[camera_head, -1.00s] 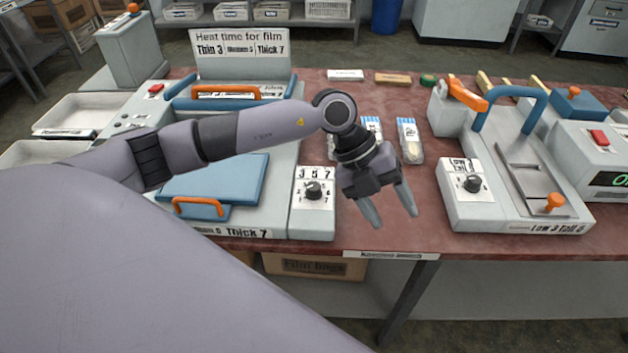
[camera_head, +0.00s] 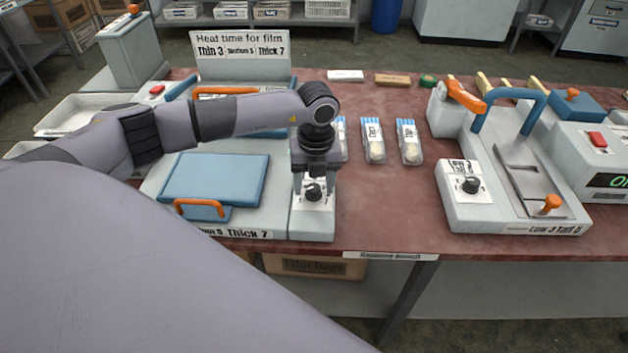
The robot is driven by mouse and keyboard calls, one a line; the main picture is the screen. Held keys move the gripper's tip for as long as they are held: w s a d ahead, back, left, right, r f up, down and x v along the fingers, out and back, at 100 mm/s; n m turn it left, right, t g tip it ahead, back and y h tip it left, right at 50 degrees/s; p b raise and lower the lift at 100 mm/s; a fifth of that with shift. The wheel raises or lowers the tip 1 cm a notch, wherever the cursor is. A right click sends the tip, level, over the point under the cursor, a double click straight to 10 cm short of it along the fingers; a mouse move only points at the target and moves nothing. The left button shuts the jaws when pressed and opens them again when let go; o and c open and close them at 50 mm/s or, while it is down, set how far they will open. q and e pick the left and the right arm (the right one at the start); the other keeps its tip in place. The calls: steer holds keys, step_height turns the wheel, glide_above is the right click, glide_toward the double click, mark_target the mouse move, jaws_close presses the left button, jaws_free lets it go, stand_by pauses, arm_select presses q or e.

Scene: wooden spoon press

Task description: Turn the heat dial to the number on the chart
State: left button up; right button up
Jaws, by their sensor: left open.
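The heat dial (camera_head: 313,192) is a black knob on a white numbered plate at the right end of the blue and grey sealing press (camera_head: 213,180). My left gripper (camera_head: 314,190) is open above the dial, with its fingers on either side of the knob; I cannot tell whether they touch it. The gripper hides most of the numbers. The chart (camera_head: 242,45) behind the press reads "Heat time for film", Thin 3, Medium 5, Thick 7. A label (camera_head: 243,233) on the press front shows Thick 7. My right gripper is not in view.
A second machine (camera_head: 515,180) with its own black dial (camera_head: 471,185) stands at the right, labelled Low 3 Tall 5. Several packaged spoons (camera_head: 409,142) lie between the machines. The red tabletop (camera_head: 385,210) in front of them is clear.

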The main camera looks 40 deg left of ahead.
arm_select(q)
steer(key=shift+f, duration=0.2)
steer(key=c, duration=1)
steer(key=shift+c, duration=0.2)
steer(key=shift+m, duration=0.3)
